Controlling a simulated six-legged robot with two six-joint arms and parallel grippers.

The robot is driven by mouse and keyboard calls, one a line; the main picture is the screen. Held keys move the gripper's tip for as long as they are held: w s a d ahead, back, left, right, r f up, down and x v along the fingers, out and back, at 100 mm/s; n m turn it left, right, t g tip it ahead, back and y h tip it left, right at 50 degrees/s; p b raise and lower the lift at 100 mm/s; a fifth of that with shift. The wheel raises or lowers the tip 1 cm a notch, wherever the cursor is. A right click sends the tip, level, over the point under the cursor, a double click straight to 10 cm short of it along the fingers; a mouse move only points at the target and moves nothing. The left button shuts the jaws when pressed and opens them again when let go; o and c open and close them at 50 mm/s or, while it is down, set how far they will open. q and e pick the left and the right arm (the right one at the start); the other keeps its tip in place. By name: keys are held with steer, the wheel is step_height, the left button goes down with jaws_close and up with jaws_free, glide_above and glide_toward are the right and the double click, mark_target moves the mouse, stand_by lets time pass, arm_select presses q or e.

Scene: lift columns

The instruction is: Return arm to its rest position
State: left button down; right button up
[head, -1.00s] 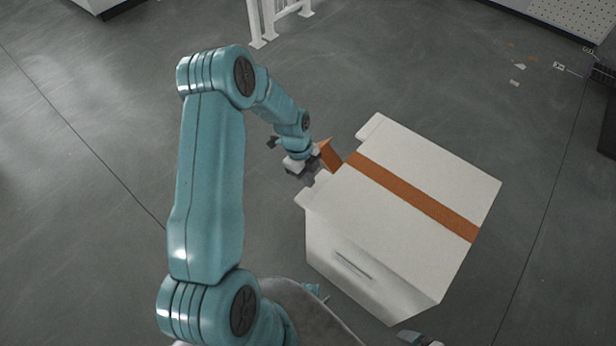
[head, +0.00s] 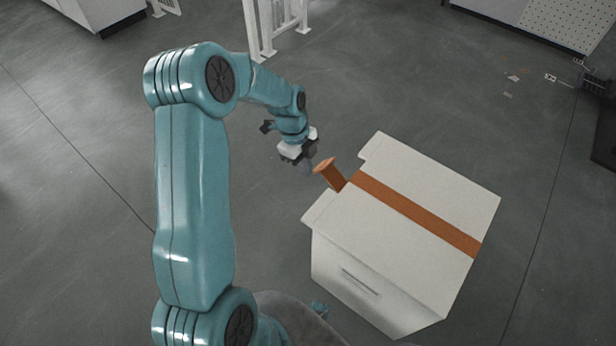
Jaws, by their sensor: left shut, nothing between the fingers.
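My left arm comes in from the left, and my left gripper (head: 310,166) is at its end, shut and empty. It hangs just to the left of an orange handle-like piece (head: 329,174), with a small gap seeming to lie between them. That piece stands tilted at the left edge of a white box-shaped unit (head: 420,205) with an orange stripe (head: 415,211) across its top. The gripper's fingertips are dark and small, so their detail is hard to make out. My right gripper does not show.
A white rail frame (head: 262,30) stands on the floor behind the arm. Light cabinets line the top left (head: 95,12) and top right (head: 545,22). Small scraps (head: 513,78) lie on the floor at the upper right. Grey floor is open left of the arm and right of the box.

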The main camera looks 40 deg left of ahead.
arm_select(q)
steer(key=shift+a+r, duration=0.1)
steer(key=shift+r, duration=0.35)
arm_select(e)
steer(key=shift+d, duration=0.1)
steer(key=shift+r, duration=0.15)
